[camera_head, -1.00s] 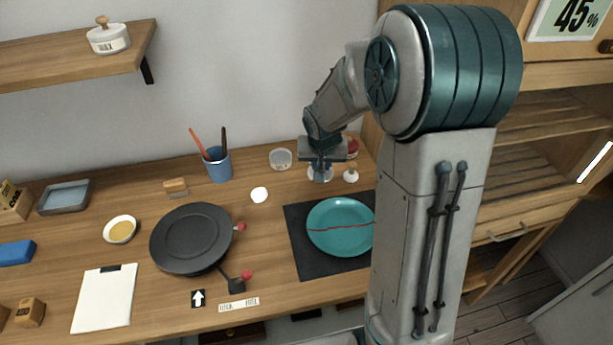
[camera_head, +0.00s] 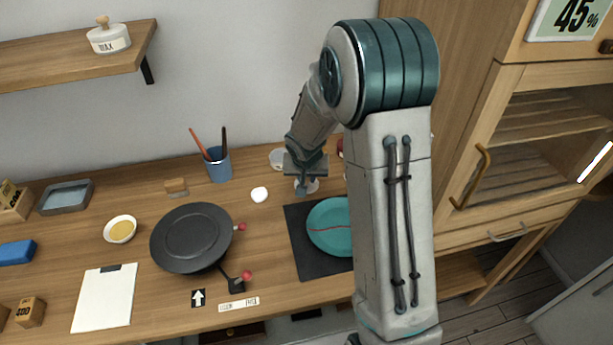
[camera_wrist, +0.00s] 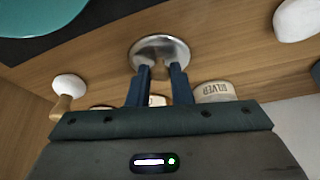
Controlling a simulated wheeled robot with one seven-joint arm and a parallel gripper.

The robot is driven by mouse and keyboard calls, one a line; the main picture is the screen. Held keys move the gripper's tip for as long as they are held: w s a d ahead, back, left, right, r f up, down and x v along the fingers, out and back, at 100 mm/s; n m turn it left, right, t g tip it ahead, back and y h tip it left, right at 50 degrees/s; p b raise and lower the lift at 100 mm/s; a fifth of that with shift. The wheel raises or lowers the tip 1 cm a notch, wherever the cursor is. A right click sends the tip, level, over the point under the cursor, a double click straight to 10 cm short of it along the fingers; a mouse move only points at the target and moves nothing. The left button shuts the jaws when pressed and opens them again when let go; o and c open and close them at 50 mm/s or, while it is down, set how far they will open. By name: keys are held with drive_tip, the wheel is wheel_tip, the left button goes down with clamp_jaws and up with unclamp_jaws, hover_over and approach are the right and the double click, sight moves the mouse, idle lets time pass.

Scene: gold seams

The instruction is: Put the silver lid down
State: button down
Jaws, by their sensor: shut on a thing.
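The silver lid (camera_wrist: 172,48) is a round, shiny metal disc held between the blue fingers of my gripper (camera_wrist: 160,75) in the wrist view. In the head view the lid (camera_head: 312,187) shows under my gripper (camera_head: 304,186), behind the dark mat. I cannot tell whether its underside touches the table. The jar marked SILVER (camera_wrist: 215,91) stands beside it in the wrist view, apart from the lid. In the head view this jar (camera_head: 276,158) is partly hidden by my arm.
A teal plate (camera_head: 325,240) with a red seam lies on a dark mat (camera_head: 304,258). A round white thing (camera_head: 259,194) lies left of the lid. A blue cup (camera_head: 219,168) with tools and a black turntable (camera_head: 190,238) stand further left. Bare wood lies between them.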

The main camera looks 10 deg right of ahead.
drive_tip(key=c, duration=1.3)
unclamp_jaws()
drive_tip(key=shift+f, duration=0.1)
drive_tip(key=shift+r, duration=0.45)
drive_tip(key=v, duration=1.1)
drive_tip(key=s+r+n, duration=0.1)
drive_tip(key=s+r, duration=0.2)
drive_tip(key=s, duration=0.8)
drive_tip(key=s+d+r+n+g+y, duration=0.1)
drive_tip(key=s+r+n, duration=0.1)
drive_tip(key=s, duration=1)
drive_tip(key=shift+s+r, duration=0.2)
drive_tip(key=shift+r, duration=0.4)
drive_tip(key=shift+d, duration=0.1)
drive_tip(key=shift+c, duration=0.3)
